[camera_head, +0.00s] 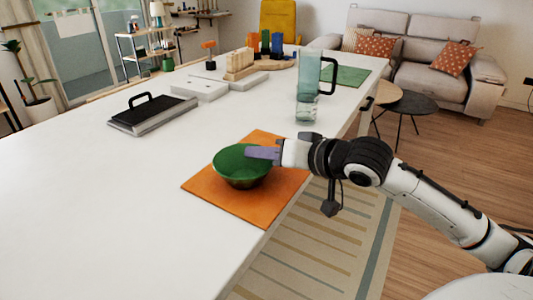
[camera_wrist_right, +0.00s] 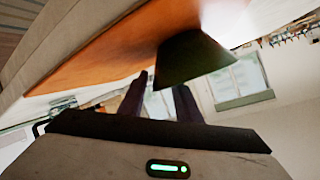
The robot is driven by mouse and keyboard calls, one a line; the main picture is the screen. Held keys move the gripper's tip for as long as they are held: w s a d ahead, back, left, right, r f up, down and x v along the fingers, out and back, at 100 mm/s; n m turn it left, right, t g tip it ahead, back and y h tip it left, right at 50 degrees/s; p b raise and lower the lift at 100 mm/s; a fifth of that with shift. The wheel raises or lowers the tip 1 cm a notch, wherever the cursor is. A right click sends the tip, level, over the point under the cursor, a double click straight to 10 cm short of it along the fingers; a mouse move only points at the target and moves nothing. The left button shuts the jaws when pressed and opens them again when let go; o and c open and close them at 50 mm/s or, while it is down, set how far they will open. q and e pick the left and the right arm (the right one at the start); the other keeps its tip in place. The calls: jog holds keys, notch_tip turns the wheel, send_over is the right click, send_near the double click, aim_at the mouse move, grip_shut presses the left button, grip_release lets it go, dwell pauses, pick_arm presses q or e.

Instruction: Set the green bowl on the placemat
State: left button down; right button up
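The green bowl (camera_head: 240,168) sits upright on the orange placemat (camera_head: 210,187), near its middle. My right gripper (camera_head: 262,153) reaches in from the right, with a purple-grey finger over the bowl's right rim. In the right wrist view the picture is turned over, and the bowl (camera_wrist_right: 195,62) shows dark green against the placemat (camera_wrist_right: 110,50). There the two fingers of my right gripper (camera_wrist_right: 162,80) stand apart, with a gap between them, close to the bowl's rim. Whether a finger touches the rim I cannot tell. My left gripper is not in view.
A clear teal pitcher (camera_head: 309,88) stands beyond the placemat, near the table's right edge. A black-handled tray (camera_head: 150,112), white boxes (camera_head: 200,89) and a green mat (camera_head: 347,75) lie farther back. The white table's (camera_head: 110,200) left and front parts are bare.

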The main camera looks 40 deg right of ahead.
jog(key=shift+s, duration=0.1)
